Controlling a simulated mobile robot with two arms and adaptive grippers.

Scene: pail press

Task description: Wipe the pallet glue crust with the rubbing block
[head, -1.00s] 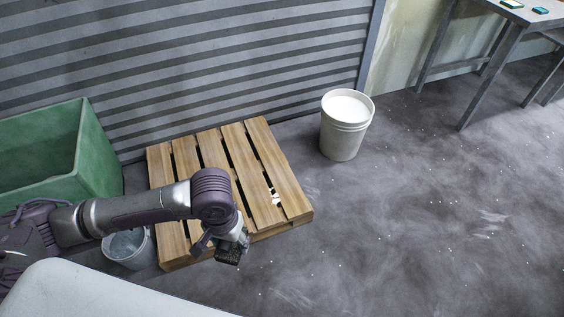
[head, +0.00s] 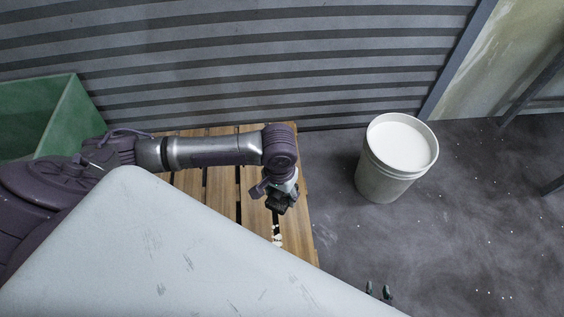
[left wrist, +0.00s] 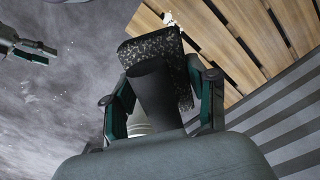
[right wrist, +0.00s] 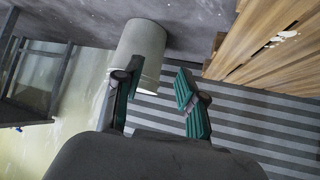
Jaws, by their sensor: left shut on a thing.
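The wooden pallet (head: 245,212) lies on the floor by the wall, partly covered by my left arm and my white body. The glue crust (head: 277,232) is a small white patch on its right part; it also shows in the left wrist view (left wrist: 170,18) and the right wrist view (right wrist: 285,37). My left gripper (head: 281,196) is shut on the dark, speckled rubbing block (left wrist: 152,48). It is over the pallet, just beyond the crust in the head view; contact cannot be told. My right gripper (head: 379,292) is open and empty, right of the pallet.
A white pail (head: 385,180) with white contents stands right of the pallet; it also shows in the right wrist view (right wrist: 143,45). A green bin (head: 65,120) is at the left. A striped wall (head: 260,60) closes the back.

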